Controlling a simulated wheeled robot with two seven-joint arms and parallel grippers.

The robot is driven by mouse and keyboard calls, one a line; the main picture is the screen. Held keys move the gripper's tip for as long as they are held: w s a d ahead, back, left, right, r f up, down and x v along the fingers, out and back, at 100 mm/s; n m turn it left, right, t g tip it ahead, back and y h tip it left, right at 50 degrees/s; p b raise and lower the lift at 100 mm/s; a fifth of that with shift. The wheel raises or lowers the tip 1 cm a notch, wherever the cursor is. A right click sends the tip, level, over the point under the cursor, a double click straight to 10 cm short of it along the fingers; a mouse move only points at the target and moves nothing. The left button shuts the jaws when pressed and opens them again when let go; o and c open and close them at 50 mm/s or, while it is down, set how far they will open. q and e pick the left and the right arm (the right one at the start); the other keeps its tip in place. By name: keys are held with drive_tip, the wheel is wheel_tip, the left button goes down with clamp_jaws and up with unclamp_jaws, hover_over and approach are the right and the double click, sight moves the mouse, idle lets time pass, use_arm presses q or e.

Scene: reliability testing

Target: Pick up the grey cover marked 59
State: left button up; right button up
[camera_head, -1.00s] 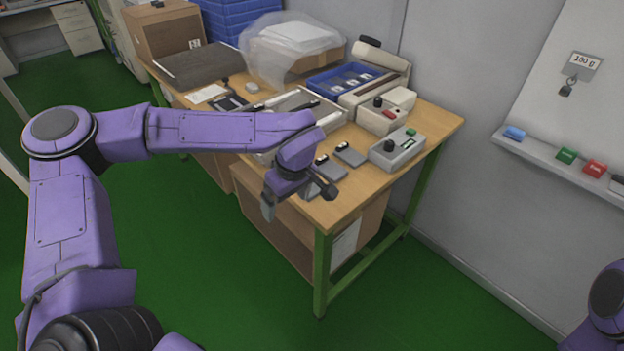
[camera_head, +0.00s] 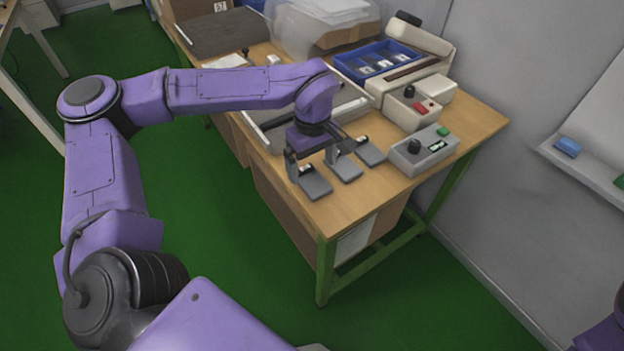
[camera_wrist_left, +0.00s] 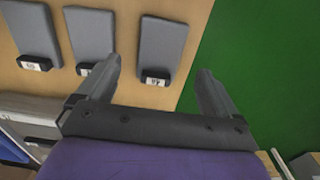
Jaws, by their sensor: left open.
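Three flat grey covers with small black-and-white tags lie in a row on the wooden table. The front cover (camera_head: 316,186) is nearest the table's edge; in the left wrist view it is the right-hand cover (camera_wrist_left: 163,42). The middle cover (camera_head: 347,169) also shows there (camera_wrist_left: 92,30), as does the far one (camera_head: 371,153) at left (camera_wrist_left: 34,28). The tags are inverted and too small to read surely. My left gripper (camera_head: 312,166) is open and empty, pointing down, with its fingertips (camera_wrist_left: 160,72) on either side of the front cover's tag end. My right gripper is out of view.
A grey box with a knob and green button (camera_head: 423,150) stands right of the covers. Behind are a beige device (camera_head: 408,112), a blue tray (camera_head: 372,70) and a white-framed tray (camera_head: 267,135). Green floor (camera_wrist_left: 245,60) lies beyond the table's edge.

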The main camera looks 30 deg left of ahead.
sight(312, 181)
use_arm(q)
wheel_tip(312, 181, down, 4)
drive_tip(key=shift+f, duration=0.2)
drive_tip(key=c, duration=1.1)
drive_tip(key=shift+c, duration=0.2)
